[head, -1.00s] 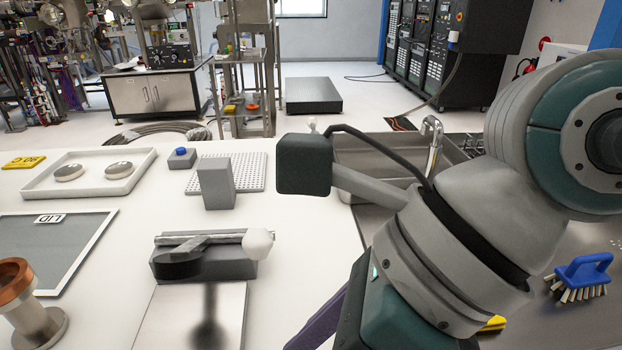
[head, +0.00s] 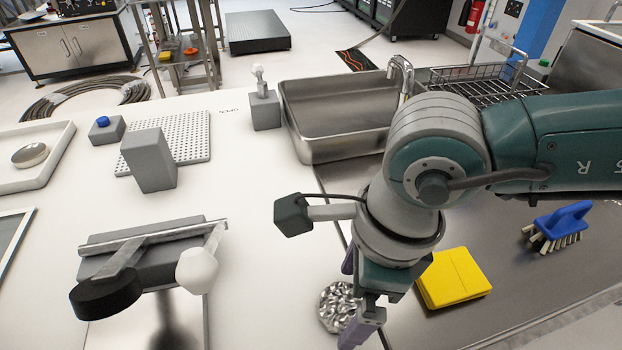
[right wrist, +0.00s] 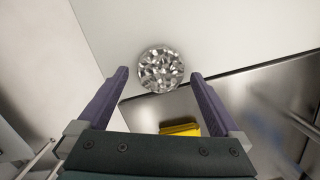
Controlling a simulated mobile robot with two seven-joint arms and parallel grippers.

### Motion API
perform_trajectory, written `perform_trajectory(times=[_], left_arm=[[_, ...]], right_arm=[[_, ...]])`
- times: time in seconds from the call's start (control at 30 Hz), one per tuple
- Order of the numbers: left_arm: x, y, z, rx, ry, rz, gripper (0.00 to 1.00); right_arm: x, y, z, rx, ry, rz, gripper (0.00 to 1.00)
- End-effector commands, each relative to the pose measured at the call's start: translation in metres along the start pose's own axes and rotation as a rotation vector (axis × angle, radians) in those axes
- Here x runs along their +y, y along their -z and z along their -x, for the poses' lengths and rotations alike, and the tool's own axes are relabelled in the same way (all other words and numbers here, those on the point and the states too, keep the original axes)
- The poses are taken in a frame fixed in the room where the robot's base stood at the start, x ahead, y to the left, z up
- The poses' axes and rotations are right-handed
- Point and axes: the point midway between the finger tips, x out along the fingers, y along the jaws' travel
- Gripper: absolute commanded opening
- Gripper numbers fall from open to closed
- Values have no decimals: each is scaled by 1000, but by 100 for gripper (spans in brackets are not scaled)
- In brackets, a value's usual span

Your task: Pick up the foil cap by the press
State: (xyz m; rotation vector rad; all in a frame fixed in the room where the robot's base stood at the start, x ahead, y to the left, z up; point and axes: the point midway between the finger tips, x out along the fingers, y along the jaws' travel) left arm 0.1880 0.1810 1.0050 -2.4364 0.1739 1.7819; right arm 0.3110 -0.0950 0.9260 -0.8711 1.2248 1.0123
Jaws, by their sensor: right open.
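The foil cap (head: 338,305) is a round, crinkled silver piece on the white bench top, close to the metal sink counter's edge. It also shows in the right wrist view (right wrist: 160,68), at the upper middle between my finger ends. My right gripper (head: 352,312) points down over it with purple fingers apart, nothing held; one finger hides part of the cap in the head view. I cannot tell the exact height above it. The press (head: 150,252), grey with a lever, black disc and white knob, stands left of the cap. My left gripper is not in view.
A yellow cloth (head: 453,279) and a blue brush (head: 557,227) lie on the metal counter, right of my gripper. The sink (head: 335,145) is behind, with a small grey block (head: 265,112) beside it. White bench between press and cap is clear.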

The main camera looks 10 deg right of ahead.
Motion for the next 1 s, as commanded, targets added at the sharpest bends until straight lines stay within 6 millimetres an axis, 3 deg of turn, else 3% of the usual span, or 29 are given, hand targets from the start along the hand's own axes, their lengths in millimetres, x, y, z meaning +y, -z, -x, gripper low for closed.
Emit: perform_trajectory(times=[0.1, 0.37, 1.0], left_arm=[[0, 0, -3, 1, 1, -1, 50], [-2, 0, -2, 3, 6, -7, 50], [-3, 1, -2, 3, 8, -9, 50]], right_arm=[[1, 0, -12, 0, -1, 1, 100], [0, 0, -13, -1, 0, 1, 98], [0, 0, -13, -1, 0, 1, 26]])
